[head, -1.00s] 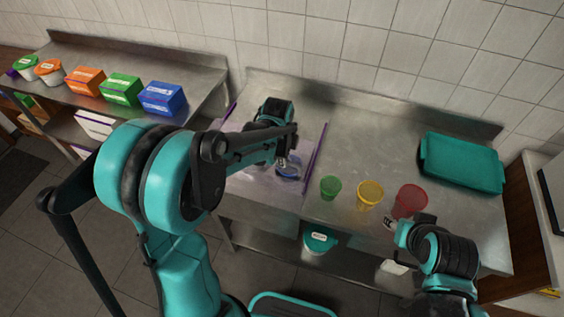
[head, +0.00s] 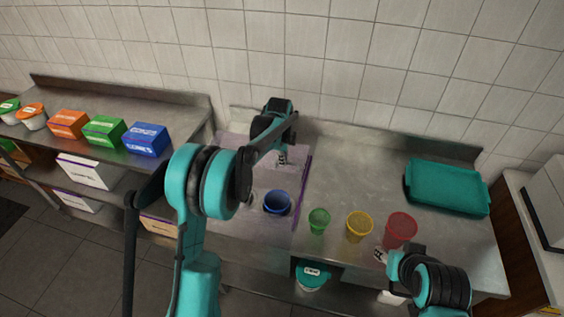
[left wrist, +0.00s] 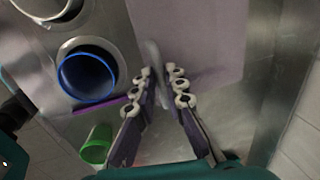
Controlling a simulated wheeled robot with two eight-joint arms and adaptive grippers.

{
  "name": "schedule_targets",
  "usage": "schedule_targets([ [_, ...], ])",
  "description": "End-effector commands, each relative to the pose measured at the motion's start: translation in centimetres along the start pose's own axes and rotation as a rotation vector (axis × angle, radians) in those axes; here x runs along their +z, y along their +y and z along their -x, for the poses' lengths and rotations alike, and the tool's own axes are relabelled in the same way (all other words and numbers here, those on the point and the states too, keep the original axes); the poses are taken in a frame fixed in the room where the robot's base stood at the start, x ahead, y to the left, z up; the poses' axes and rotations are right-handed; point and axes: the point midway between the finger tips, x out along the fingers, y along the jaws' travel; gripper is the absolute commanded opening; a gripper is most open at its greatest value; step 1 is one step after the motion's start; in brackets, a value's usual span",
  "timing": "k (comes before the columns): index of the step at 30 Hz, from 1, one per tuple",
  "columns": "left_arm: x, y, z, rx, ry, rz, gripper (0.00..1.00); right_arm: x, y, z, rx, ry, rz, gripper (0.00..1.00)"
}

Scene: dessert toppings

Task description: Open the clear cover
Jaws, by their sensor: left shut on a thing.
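The clear cover (head: 232,146) is a see-through panel, showing as a pale purple-tinted area at the back of the left section of the steel counter. In the left wrist view its pale sheet (left wrist: 205,35) lies beyond the fingers. My left gripper (head: 282,160) is over that section, behind the blue cup (head: 277,203). In the left wrist view my left gripper (left wrist: 163,85) is closed around a thin clear part that looks like the cover's handle. The blue cup (left wrist: 87,76) sits in an open round hole there. My right gripper (head: 380,254) is beside the red cup, its fingers too small to read.
A green cup (head: 319,221), a yellow cup (head: 359,227) and a red cup (head: 401,230) stand on the counter to the right. A teal tray (head: 447,187) lies at the back right. A purple edge strip (head: 302,192) borders the section. Boxes (head: 148,139) stand on the left shelf.

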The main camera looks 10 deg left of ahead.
Motion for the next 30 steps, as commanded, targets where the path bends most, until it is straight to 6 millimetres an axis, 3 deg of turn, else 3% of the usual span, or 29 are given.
schedule_targets([
  [6, 0.1, 0.0, 0.0, 0.000, -0.001, 0.000, 0.00, 0.0, 0.0, 0.0, 0.000, 0.000, 0.000, 0.40],
  [7, 0.1, 0.0, 0.0, 0.000, -0.001, 0.000, 0.19, 0.0, 0.0, 0.0, 0.000, 0.000, 0.000, 0.40],
  [9, 0.0, 0.0, 0.0, 0.000, -0.001, 0.000, 0.32, 0.0, 0.0, 0.0, 0.000, 0.000, 0.000, 0.40],
  [20, 0.0, 0.0, 0.5, 0.000, 0.000, 0.000, 0.32, 0.0, 0.0, 0.0, 0.000, 0.000, 0.000, 0.40],
  [23, 0.0, 0.0, 1.8, 0.000, 0.000, 0.000, 0.32, 0.0, 0.0, 0.0, 0.000, 0.000, 0.000, 0.40],
  [30, 0.0, 0.1, 7.0, 0.000, 0.000, 0.000, 0.32, 0.0, 0.0, 0.0, 0.000, 0.000, 0.000, 0.40],
])
